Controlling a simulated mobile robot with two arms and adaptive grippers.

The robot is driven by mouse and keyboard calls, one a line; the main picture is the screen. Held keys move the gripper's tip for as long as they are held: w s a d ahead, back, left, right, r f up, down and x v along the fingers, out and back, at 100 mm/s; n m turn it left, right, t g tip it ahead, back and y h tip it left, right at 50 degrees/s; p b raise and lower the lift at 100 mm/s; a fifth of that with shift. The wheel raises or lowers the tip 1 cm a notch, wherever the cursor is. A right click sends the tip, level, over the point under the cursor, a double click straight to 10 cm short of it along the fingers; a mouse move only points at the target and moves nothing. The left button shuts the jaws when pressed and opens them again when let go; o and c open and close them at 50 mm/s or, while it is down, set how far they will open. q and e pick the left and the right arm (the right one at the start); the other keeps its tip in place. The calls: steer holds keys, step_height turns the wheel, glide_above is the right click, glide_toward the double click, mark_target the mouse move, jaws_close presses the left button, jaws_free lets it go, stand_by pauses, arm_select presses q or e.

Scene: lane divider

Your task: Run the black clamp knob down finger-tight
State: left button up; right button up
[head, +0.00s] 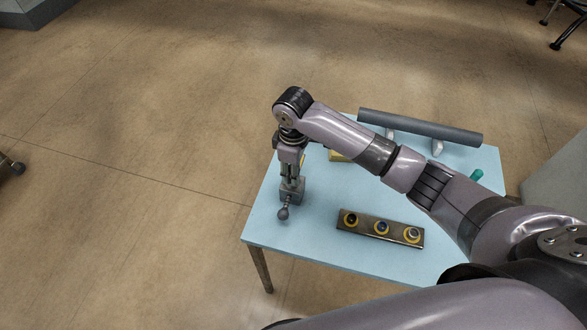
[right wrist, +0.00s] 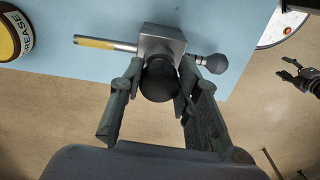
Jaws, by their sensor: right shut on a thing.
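The clamp (head: 292,190) stands at the left edge of the blue table. Its metal block (right wrist: 163,40) shows in the right wrist view. The round black clamp knob (right wrist: 158,80) faces that camera. My right gripper (head: 287,168) points down over the clamp; in the right wrist view its two fingers (right wrist: 158,88) are shut on the black knob, one on each side. A second dark ball-ended handle (right wrist: 214,63) juts from the block's side; it shows in the head view too (head: 283,213). A small dark shape like my left gripper (right wrist: 300,77) is far off; its jaws are unclear.
A strip with several yellow-ringed sockets (head: 381,229) lies on the blue table (head: 310,232). A long grey bar (head: 420,127) rests on supports at the back. A grease tin (right wrist: 12,38) is near the clamp. A green item (head: 476,175) is at the right.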

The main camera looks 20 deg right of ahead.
steer(key=o, duration=0.6)
steer(key=n, duration=0.6)
steer(key=shift+w, duration=0.1)
steer(key=n, duration=0.6)
steer(key=shift+c, duration=0.2)
